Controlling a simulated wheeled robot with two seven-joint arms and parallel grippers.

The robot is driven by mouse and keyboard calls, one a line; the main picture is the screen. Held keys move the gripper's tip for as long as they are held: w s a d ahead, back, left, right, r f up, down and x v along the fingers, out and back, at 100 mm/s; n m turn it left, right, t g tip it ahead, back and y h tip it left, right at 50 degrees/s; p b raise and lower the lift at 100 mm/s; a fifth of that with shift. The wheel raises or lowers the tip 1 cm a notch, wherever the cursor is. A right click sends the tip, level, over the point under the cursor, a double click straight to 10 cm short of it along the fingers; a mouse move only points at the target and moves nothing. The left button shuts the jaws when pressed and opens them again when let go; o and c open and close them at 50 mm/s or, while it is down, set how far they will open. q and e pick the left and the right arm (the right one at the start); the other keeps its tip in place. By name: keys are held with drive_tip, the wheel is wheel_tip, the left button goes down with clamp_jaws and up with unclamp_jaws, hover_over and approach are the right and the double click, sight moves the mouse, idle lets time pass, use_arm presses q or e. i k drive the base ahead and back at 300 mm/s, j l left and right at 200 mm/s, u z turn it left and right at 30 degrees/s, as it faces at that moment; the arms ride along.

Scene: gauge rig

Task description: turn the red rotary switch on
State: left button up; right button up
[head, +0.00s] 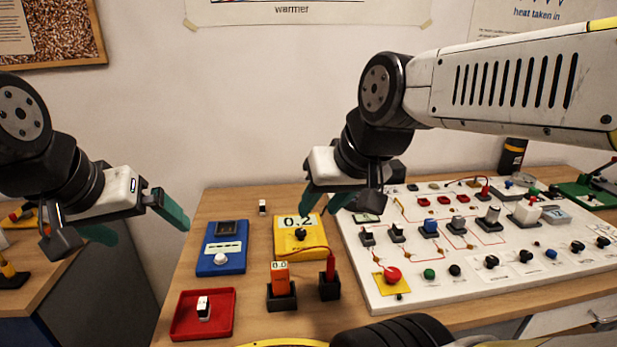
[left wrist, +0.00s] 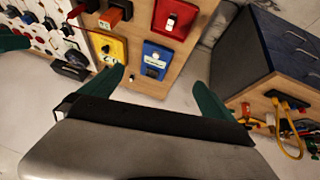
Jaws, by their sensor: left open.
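I cannot tell for sure which part is the red rotary switch. A red round knob (head: 392,274) sits on a yellow plate at the near left corner of the white board (head: 375,297). Small red parts (head: 443,199) lie farther back on the board. My left gripper (head: 150,236) is open and empty in the air left of the blue box, well away from the board. Its spread fingers also show in the left wrist view (left wrist: 158,78). My right gripper (head: 320,218) looks open and empty, above the table near the yellow box and the board's left edge.
A blue box (head: 221,262), a yellow box (head: 290,243) reading 0.2, and a red tray (head: 186,325) holding a small white piece stand left of the board. Orange (head: 280,276) and dark red (head: 330,268) pieces stand in black holders. A side cabinet (left wrist: 262,75) is apart from the table.

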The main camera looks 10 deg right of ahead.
sight(392, 275)
drive_tip(key=z, duration=1.85)
drive_tip(key=k+l+z, duration=0.1)
drive_tip(key=k, duration=0.25)
drive_tip(key=l, duration=0.1)
